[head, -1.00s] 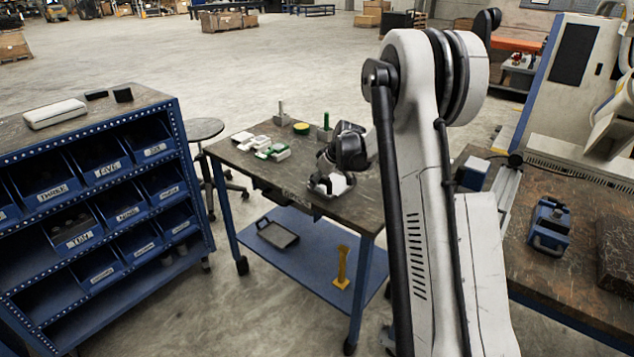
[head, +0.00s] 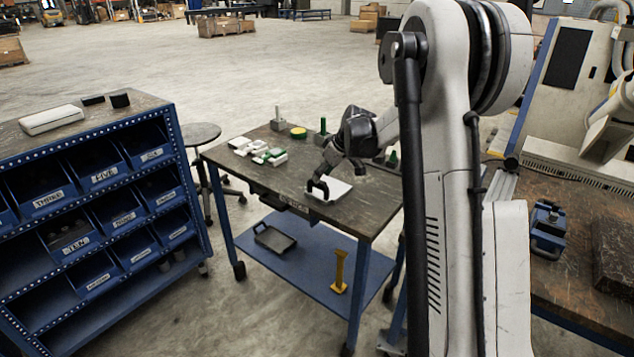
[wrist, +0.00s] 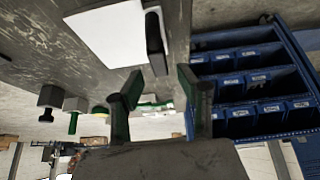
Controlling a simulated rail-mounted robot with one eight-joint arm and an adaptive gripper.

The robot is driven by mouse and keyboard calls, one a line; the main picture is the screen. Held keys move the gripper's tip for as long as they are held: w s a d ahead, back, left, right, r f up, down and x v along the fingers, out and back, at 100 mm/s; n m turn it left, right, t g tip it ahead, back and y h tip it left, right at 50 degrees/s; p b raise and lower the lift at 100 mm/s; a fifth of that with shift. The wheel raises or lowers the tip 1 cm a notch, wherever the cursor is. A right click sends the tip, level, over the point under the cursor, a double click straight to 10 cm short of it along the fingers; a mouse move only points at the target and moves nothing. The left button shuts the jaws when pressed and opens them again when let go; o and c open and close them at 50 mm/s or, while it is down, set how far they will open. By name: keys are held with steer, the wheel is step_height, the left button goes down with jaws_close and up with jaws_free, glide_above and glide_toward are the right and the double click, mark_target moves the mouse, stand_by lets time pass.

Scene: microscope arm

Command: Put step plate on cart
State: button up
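The step plate (head: 336,189), a flat white plate with a black upright handle (head: 318,188), lies on the dark top of the wheeled cart (head: 262,181), near its front edge. In the wrist view the white plate (wrist: 105,38) and its black handle (wrist: 154,44) show beyond my fingertips. My gripper (head: 329,161) is above and behind the plate in the head view. In the wrist view my gripper (wrist: 159,82) has its two fingers spread, with nothing between them. The plate appears apart from the fingers.
Several white and green blocks (head: 262,151), a yellow-green disc (head: 298,132) and upright posts are on the cart top. A dark tray (head: 274,239) and a yellow stand (head: 339,272) are on its lower shelf. A blue bin shelf (head: 95,200) stands left.

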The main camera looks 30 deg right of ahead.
steer(key=v, duration=0.4)
steer(key=shift+s+r, duration=0.1)
steer(key=shift+r, duration=0.1)
steer(key=s+a+r+m+h, duration=0.1)
steer(key=s+a+r, duration=0.5)
steer(key=s+a, duration=0.15)
steer(key=s+a+r+m, duration=0.1)
steer(key=s+a+r, duration=0.4)
steer(key=s+a, duration=0.3)
steer(key=s+a+f+m, duration=0.1)
steer(key=s+a, duration=0.3)
steer(key=s, duration=0.7)
steer(key=s+a+f+m+t+h, duration=0.1)
steer(key=s+a, duration=0.3)
steer(key=s, duration=0.8)
steer(key=shift+f+m+t, duration=0.3)
steer(key=shift+f+m, duration=0.1)
steer(key=shift+f, duration=0.25)
steer(key=shift+a, duration=0.1)
